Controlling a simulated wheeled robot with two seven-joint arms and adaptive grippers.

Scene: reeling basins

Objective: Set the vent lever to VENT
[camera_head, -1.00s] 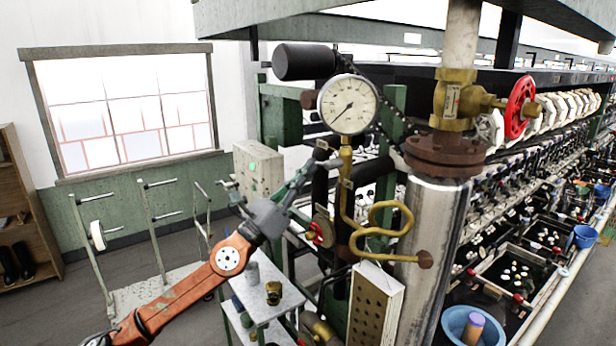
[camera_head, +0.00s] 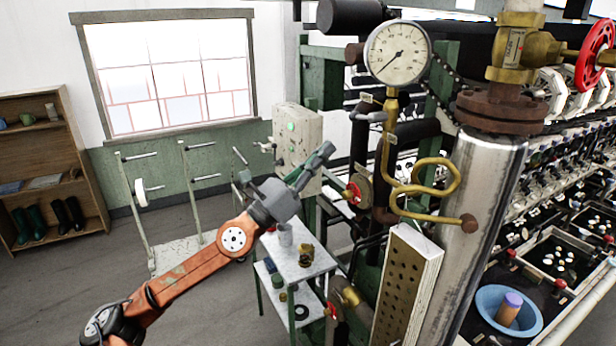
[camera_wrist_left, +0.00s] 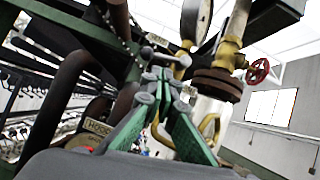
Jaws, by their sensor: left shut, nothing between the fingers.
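A small grey lever (camera_head: 371,117) stands out to the left from the pipework under the round pressure gauge (camera_head: 397,53). I take it to be the vent lever; its markings are too small to read. My left gripper (camera_head: 325,153) is shut and empty, to the left of and below the lever in the head view, apart from it. In the left wrist view the gripper's green fingers (camera_wrist_left: 158,88) are together. A grey rod with a rounded end (camera_wrist_left: 150,53) shows just beyond the fingertips, probably the same lever. My right gripper is not in view.
A curled brass pipe (camera_head: 425,190) and a thick metal column (camera_head: 472,200) stand right of the lever. A control box (camera_head: 298,137) is behind the gripper. A small white table (camera_head: 300,262) with cans is below. A red handwheel (camera_head: 597,55) is at upper right. Floor on the left is open.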

